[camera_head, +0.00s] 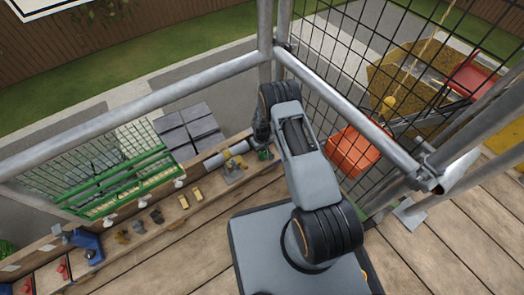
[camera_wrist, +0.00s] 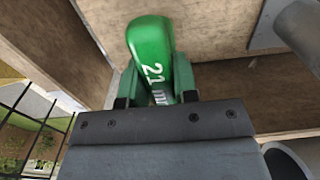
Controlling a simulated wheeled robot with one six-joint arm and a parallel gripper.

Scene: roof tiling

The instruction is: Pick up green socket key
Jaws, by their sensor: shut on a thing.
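The green socket key (camera_wrist: 150,42) shows in the wrist view with a rounded green handle marked 21 and a small patch of ribbed metal below it. My gripper (camera_wrist: 157,82) is shut on it, with one finger on each side of the key. The lower end of the key is hidden by the gripper body. In the head view a small green patch (camera_head: 265,154) shows at the end of my arm, by the far end of the wooden tool ledge (camera_head: 160,222). The fingers are hard to make out there.
Several small tools lie along the ledge, with a yellow-grey tool (camera_head: 233,170) and grey rolls (camera_head: 225,157) near my gripper. A blue tool (camera_head: 88,243) stands at lower left. Scaffold rails (camera_head: 150,90) and black mesh (camera_head: 350,60) enclose the deck. An orange container (camera_head: 354,150) is at right.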

